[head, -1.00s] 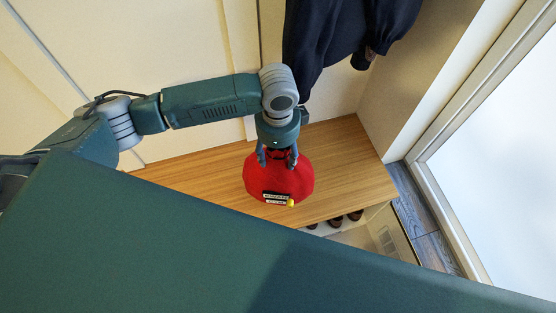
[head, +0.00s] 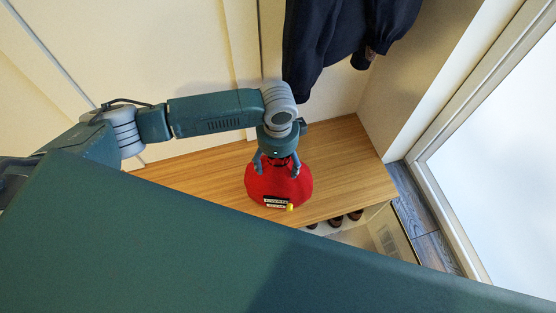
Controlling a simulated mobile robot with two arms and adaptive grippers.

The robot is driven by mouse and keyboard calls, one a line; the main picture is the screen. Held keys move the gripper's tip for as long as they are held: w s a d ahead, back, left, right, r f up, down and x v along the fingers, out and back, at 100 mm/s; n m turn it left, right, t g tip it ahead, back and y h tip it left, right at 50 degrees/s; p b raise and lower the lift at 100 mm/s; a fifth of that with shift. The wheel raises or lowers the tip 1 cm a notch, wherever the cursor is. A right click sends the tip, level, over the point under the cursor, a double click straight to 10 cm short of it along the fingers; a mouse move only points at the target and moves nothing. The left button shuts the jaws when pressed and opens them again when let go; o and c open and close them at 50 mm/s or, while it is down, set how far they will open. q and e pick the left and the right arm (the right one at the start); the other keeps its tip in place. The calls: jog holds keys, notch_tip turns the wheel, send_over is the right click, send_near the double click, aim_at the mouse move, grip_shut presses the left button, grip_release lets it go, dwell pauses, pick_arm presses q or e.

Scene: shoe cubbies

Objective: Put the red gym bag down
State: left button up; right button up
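The red gym bag (head: 279,184) sits upright on the wooden bench top (head: 345,165), with a black-and-white label and a small yellow tag on its front. My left gripper (head: 277,166) is right above the bag, its two fingers spread wide on either side of the bag's dark gathered top. The fingers look apart from that top, though the contact is partly hidden. My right gripper is not in view.
A dark blue coat (head: 345,35) hangs on the wall behind the bench. Several dark shoes (head: 335,221) show in the cubby under the bench's front edge. The bench top is clear left and right of the bag. A glazed door (head: 500,170) stands at the right.

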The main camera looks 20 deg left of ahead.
pick_arm(q)
jog(key=r, duration=1.2)
jog(key=shift+s+r, duration=0.15)
jog(key=shift+s, duration=0.05)
